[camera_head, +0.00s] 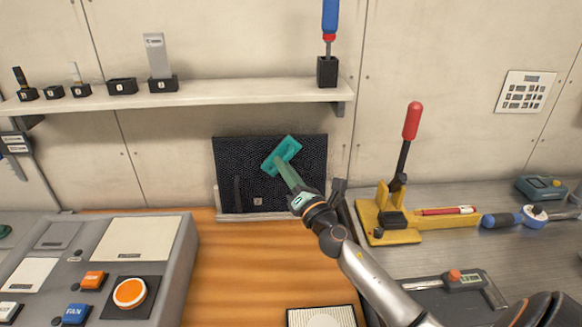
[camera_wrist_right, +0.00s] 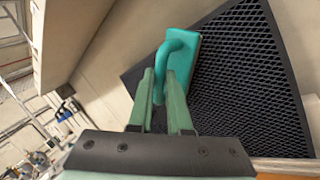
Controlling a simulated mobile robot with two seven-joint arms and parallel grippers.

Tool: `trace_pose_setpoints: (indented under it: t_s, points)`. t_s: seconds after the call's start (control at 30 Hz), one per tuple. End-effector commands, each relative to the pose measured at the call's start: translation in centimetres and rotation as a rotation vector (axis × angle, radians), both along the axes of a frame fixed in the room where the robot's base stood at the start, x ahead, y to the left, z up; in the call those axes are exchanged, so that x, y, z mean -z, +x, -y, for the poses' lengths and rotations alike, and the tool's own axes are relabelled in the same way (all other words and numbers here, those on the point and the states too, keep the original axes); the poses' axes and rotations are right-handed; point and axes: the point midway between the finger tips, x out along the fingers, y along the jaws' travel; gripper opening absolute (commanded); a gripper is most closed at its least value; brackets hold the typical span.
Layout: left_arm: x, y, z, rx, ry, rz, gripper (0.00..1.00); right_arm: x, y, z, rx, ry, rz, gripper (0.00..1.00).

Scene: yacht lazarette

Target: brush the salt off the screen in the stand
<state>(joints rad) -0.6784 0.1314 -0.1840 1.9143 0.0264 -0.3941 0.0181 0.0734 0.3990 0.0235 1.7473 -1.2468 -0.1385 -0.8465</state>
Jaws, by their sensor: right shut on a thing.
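The screen (camera_head: 235,160) is a dark mesh panel standing upright against the wall in a pale stand (camera_head: 272,217). It also shows in the right wrist view (camera_wrist_right: 260,75), tilted by the camera's angle. My right gripper (camera_head: 281,167) is shut on the handle of a teal brush (camera_head: 287,151). The brush's flat block lies over the upper right part of the screen in the head view. In the right wrist view the brush (camera_wrist_right: 186,62) is at the mesh; its bristles are hidden, so contact is unclear. I cannot make out separate salt. My left gripper is not in view.
A shelf (camera_head: 190,94) with small holders runs above the screen. A grey control console (camera_head: 165,285) stands at the left. A yellow press with a red handle (camera_head: 411,120) stands at the right. Orange wooden worktop (camera_head: 240,260) in front is mostly clear.

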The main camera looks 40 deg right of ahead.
Motion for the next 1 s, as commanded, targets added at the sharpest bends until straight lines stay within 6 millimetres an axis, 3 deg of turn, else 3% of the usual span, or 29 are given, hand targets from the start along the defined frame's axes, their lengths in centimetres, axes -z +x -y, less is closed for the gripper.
trace_pose_setpoints:
  t_s: [0.23, 0.7, 1.0]
  points:
    - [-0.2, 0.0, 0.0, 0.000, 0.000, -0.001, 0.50, 0.0, -0.3, 0.0, 0.005, 0.001, -0.003, 0.00]
    - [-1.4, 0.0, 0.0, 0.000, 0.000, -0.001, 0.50, -0.6, -4.3, -2.5, 0.002, 0.001, -0.002, 0.00]
    - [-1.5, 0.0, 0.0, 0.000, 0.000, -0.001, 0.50, -0.7, -5.1, -3.0, 0.002, 0.000, -0.001, 0.00]
